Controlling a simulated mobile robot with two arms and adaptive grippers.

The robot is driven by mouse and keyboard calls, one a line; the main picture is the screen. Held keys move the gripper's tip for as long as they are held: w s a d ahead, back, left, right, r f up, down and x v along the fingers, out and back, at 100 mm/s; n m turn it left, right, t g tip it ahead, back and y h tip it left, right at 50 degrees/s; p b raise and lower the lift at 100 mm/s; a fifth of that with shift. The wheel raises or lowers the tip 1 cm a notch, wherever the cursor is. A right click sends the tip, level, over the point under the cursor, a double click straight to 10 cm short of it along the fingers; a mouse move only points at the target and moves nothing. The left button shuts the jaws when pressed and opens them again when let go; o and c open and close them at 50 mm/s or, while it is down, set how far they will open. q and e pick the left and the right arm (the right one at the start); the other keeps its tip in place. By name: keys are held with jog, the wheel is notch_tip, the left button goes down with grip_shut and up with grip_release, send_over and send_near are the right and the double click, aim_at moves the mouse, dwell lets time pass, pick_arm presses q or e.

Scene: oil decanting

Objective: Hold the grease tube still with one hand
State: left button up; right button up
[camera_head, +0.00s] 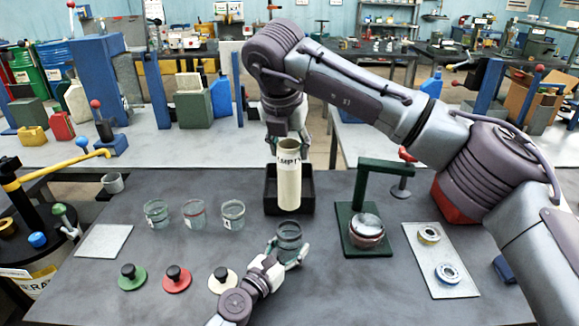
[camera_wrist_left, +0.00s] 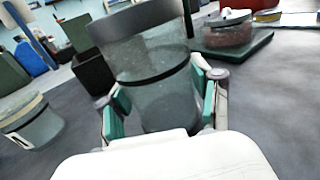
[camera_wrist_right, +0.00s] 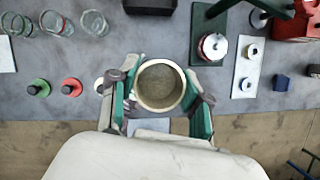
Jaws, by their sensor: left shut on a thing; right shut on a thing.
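The cream grease tube (camera_head: 289,185), with printed lettering on its side, stands upright in the head view, overlapping the black tray (camera_head: 270,204). I cannot tell whether its bottom touches the tray. My right gripper (camera_head: 290,140) is shut on its upper part from above. In the right wrist view the tube (camera_wrist_right: 160,85) shows end-on as a round rim between the two fingers. My left gripper (camera_head: 285,255) is shut on a clear glass jar (camera_head: 289,236) near the table's front. The jar (camera_wrist_left: 150,90) fills the middle of the left wrist view, fingers on both sides.
Three glass jars (camera_head: 194,214) stand left of the tray. Green, red and cream knobbed lids (camera_head: 177,279) lie in front. A green stand (camera_head: 366,205) with a jar is right of the tray, beside a white board (camera_head: 450,285) with two rings.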

jog(key=shift+r, duration=0.35)
pick_arm(q)
jog(key=o, duration=1.5)
jog(key=shift+s+a, duration=0.1)
